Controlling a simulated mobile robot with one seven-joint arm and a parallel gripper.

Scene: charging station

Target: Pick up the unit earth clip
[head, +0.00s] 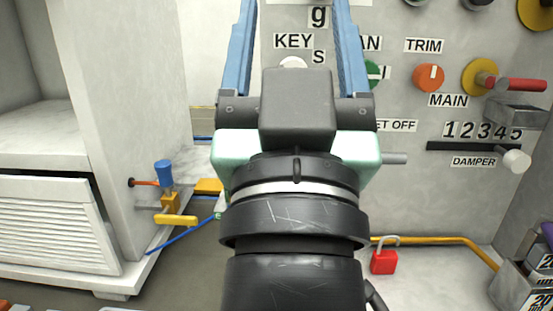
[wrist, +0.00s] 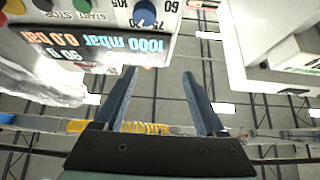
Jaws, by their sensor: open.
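I cannot single out the unit earth clip for certain. In the head view a thin blue cable (head: 182,236) runs up from the lower left to a small pale and green piece (head: 219,211), partly hidden beside my wrist. This may be the clip. My gripper (wrist: 160,73) is open, with two blue fingers apart and nothing between them. In the head view its fingers point up in front of the labelled panel, well above the blue cable. The wrist view shows no clip.
A valve with a blue knob (head: 163,173) and yellow lever (head: 176,220) stands at left by a white cabinet (head: 50,220). The grey panel (head: 410,85) carries knobs and labels. The wrist view shows a display box (wrist: 95,45) close by at upper left.

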